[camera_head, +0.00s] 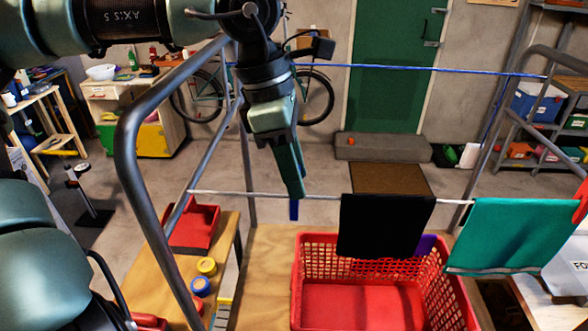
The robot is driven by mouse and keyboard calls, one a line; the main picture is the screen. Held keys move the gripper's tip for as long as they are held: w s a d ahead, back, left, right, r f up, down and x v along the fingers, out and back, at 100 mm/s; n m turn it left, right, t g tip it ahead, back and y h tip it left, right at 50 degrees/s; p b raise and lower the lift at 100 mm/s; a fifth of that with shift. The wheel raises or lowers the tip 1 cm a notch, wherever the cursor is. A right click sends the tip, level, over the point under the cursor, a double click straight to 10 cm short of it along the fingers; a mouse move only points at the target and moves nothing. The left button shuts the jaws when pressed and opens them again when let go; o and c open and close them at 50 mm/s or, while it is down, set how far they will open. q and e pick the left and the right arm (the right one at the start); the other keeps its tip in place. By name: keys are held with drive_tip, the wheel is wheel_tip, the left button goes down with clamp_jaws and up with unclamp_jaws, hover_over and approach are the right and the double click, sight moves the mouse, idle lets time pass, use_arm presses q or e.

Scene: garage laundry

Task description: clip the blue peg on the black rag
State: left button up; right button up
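The black rag (384,226) hangs folded over the white line, to the right of my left gripper. My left gripper (297,194) points down at the line, left of the rag and apart from it. It is shut on the blue peg (294,210), whose lower end shows just under the fingertips. The rest of the peg is hidden by the fingers. My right gripper is not in view.
A green towel (525,232) hangs right of the rag, with something red (581,203) at the edge. A red basket (300,284) stands below the line. A blue line (420,68) runs behind. Grey frame tubes (128,165) rise at left. A red tray (193,231) lies on the bench.

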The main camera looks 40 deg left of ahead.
use_arm(q)
clamp_jaws()
drive_tip(key=shift+r+p, duration=1.95)
drive_tip(key=shift+r, duration=0.8)
